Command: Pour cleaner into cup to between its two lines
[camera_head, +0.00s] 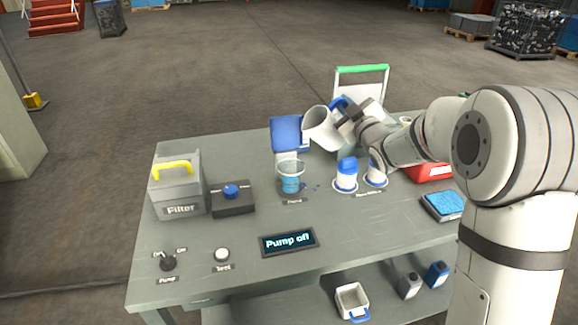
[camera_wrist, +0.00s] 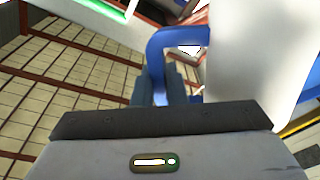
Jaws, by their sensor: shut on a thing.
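The clear cup (camera_head: 291,180) stands upright on a marked spot at the middle of the bench, with blue liquid in its lower part. I cannot make out its two lines against the liquid level. My gripper (camera_head: 347,109) is shut on the blue handle of a white jug (camera_head: 321,130). The jug is tilted, above and to the right of the cup, and no stream shows. In the wrist view my gripper (camera_wrist: 166,88) grips the handle (camera_wrist: 157,50) beside the white jug wall (camera_wrist: 255,65). Small blue spots (camera_head: 311,188) lie on the bench right of the cup.
A filter box (camera_head: 179,188), a blue-knob box (camera_head: 233,200) and a display reading "Pump off" (camera_head: 288,242) are on the bench. A blue sponge pad (camera_head: 444,205) lies right.

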